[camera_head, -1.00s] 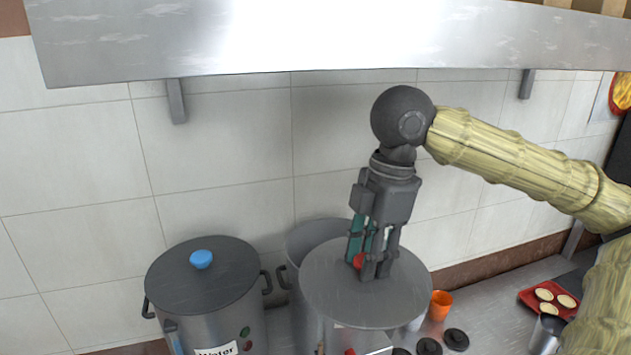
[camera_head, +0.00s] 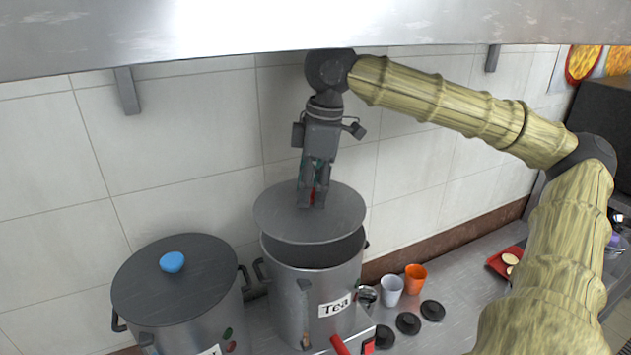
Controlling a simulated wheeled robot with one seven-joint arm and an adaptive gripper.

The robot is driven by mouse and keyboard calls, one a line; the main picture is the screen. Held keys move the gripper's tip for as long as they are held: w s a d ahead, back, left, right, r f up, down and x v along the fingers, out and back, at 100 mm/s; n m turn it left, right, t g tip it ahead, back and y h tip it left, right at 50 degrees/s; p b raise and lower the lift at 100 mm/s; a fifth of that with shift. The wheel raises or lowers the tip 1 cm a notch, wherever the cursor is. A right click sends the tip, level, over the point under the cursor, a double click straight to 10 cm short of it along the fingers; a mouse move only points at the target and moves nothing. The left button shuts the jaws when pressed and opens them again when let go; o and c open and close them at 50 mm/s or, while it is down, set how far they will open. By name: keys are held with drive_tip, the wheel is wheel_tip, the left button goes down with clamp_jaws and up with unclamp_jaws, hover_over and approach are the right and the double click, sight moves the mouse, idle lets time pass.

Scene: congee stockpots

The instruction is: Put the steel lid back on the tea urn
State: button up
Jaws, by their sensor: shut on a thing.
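The steel lid (camera_head: 275,215) is a flat grey disc held level a little above the tea urn. My gripper (camera_head: 312,200) is shut on the lid's red knob, which is mostly hidden between the fingers. The tea urn (camera_head: 285,290) is a steel pot with a "Tea" label, a tap and side handles. Its dark open mouth shows below the lid's front edge; the back of the rim is hidden by the lid. The lid sits over the urn, slightly to the left and back of the mouth in the picture.
A covered water urn (camera_head: 185,290) with a blue knob stands to the left. A white cup (camera_head: 391,290), an orange cup (camera_head: 415,278) and several black discs (camera_head: 408,323) lie right of the tea urn. A metal hood (camera_head: 200,35) hangs close above my arm.

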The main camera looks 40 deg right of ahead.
sight(315, 210)
drive_tip(key=shift+s+d+f, duration=0.1)
drive_tip(key=shift+s+f, duration=0.05)
drive_tip(key=shift+f, duration=0.35)
drive_tip(key=shift+s+d+f, duration=0.1)
drive_tip(key=shift+s+f, duration=0.05)
drive_tip(key=shift+f, duration=0.35)
drive_tip(key=shift+f+b, duration=0.4)
drive_tip(key=shift+f, duration=0.05)
drive_tip(key=shift+w+f+b, duration=0.15)
drive_tip(key=shift+f+b, duration=0.65)
drive_tip(key=shift+b, duration=0.05)
drive_tip(key=shift+a+f, duration=0.1)
drive_tip(key=shift+f+b, duration=0.1)
drive_tip(key=shift+b, duration=1.3)
drive_tip(key=shift+f+b, duration=0.45)
drive_tip(key=shift+b, duration=0.35)
idle(0.3)
drive_tip(key=o, duration=1.2)
drive_tip(key=shift+s, duration=0.2)
